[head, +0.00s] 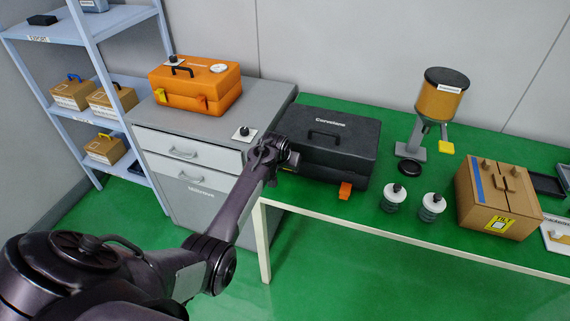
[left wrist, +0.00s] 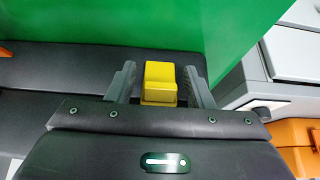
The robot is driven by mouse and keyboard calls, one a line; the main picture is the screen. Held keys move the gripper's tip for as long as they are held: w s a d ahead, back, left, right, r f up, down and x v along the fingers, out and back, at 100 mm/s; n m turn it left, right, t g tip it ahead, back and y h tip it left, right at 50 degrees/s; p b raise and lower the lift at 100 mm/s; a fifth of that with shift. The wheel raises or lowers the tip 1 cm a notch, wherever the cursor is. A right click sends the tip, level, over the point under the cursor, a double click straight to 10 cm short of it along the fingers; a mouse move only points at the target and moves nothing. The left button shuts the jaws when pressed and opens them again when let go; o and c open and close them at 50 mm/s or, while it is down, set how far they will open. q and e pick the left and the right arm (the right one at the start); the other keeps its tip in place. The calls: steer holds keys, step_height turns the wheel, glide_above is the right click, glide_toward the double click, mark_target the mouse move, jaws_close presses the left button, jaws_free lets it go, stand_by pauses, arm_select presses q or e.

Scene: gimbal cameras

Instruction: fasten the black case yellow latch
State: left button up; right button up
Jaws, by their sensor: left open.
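The black case (head: 345,146) stands closed on the green table, its handle on top. In the left wrist view its dark surface (left wrist: 60,68) lies below my left gripper. The yellow latch (left wrist: 159,76) is on the case's front side, between my left gripper's two fingers. The left gripper (left wrist: 160,90) is open, with a finger on each side of the latch; I cannot tell whether they touch it. In the head view the left gripper (head: 291,160) is at the case's left front and hides the latch. Whether the latch is fastened is unclear. My right gripper is not in view.
An orange latch (head: 345,190) is at the case's right front. A grey cabinet (head: 205,137) with an orange case (head: 196,88) stands left of the table (head: 435,225). Two small jars (head: 394,196), a dispenser (head: 441,95) and a brown box (head: 495,199) stand right of the case.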

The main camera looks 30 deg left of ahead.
arm_select(q)
steer(key=a+v, duration=0.1)
steer(key=v, duration=0.6)
steer(key=shift+d+r, duration=0.2)
steer(key=shift+d, duration=0.35)
steer(key=shift+s, duration=0.1)
